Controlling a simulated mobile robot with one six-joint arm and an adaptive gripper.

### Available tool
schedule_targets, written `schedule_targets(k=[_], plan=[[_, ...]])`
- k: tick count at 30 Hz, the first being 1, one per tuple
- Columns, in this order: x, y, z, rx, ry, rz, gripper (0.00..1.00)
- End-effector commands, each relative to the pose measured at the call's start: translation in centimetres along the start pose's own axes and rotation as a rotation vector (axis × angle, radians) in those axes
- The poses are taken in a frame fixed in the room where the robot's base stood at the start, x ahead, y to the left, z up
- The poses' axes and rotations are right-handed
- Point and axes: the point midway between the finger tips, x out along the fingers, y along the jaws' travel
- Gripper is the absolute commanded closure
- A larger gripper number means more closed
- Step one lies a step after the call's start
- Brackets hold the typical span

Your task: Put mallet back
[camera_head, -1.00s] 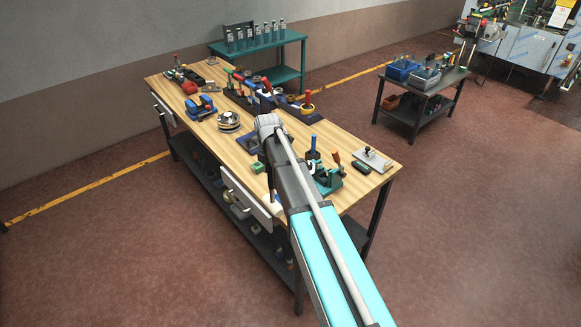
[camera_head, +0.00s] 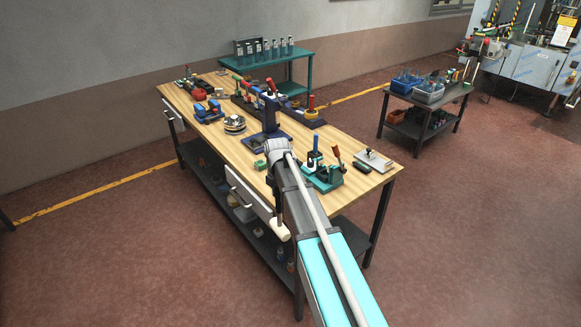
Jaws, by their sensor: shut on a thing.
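A mallet with a cream head (camera_head: 281,230) and a thin dark handle hangs head down beside my arm. It shows against the front of the wooden workbench (camera_head: 215,145), just right of the white drawer front (camera_head: 250,196); its exact distance from the bench cannot be told. My gripper is shut on the mallet's handle, but my arm hides most of the fingers and the grip. The fingertips cannot be made out.
A dark blue press (camera_head: 270,115) stands on the bench behind my wrist. A teal vise (camera_head: 325,178) and a flat pale plate (camera_head: 373,160) are at the right end. A blue clamp (camera_head: 209,112) sits further left. A dark side table (camera_head: 427,97) with bins stands right.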

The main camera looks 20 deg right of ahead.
Motion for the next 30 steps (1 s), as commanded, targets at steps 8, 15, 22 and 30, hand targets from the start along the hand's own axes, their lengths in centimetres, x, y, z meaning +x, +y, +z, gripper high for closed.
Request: schedule_targets(k=[8, 15, 22, 30], plan=[[4.6, 0.0, 0.0, 0.0, 0.0, 0.0, 1.0], [7.3, 0.0, 0.1, 0.0, 0.0, 0.0, 1.0], [8.4, 0.0, 0.1, 0.0, 0.0, 0.0, 1.0], [8.5, 0.0, 0.0, 0.0, 0.0, 0.0, 1.0]])
